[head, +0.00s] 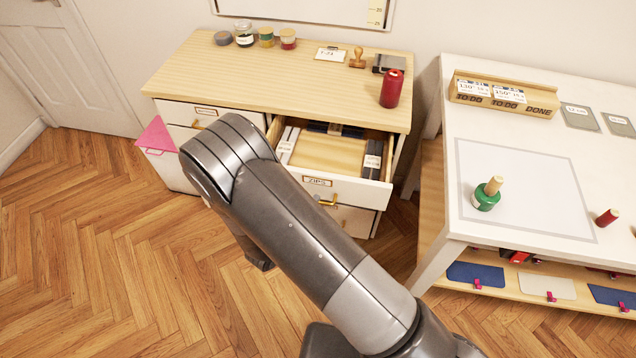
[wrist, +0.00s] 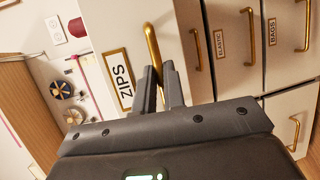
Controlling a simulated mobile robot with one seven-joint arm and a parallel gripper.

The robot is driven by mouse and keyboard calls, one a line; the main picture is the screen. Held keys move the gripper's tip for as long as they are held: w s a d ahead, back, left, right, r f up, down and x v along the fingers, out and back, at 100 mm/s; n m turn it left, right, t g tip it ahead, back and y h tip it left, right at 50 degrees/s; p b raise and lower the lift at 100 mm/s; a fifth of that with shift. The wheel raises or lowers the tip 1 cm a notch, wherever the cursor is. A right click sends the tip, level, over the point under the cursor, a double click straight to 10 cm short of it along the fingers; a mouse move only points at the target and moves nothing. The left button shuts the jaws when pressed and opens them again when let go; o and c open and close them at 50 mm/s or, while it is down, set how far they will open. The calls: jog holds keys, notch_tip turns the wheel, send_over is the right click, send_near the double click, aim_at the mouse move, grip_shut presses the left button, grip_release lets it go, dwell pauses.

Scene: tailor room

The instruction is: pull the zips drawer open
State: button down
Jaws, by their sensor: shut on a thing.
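The zips drawer (head: 356,192) stands pulled out of the wooden-topped cabinet, with its inside showing. Its ZIPS label (head: 317,181) is on the front and also reads clearly in the wrist view (wrist: 119,79). Its brass handle (head: 328,201) shows in part beside my arm in the head view. In the wrist view my gripper (wrist: 160,88) is shut on the brass handle (wrist: 152,45), with a finger on each side of it. My arm hides the gripper in the head view. Dark and white packets lie along the drawer's sides and back, and its middle is bare wood.
Drawers labelled ELASTIC (wrist: 219,43) and BAGS (wrist: 272,31) are shut. A red can (head: 392,89) stands near the cabinet top's right edge. A white table (head: 530,240) stands to the right. A pink triangular piece (head: 155,136) is at the cabinet's left. Floor in front is clear.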

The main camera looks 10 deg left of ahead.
jog(key=s, duration=0.8)
jog(key=c, duration=1.5)
grip_release()
jog(key=shift+s, duration=0.1)
jog(key=v, duration=1)
jog(key=shift+s, duration=0.35)
jog(key=shift+a, duration=0.15)
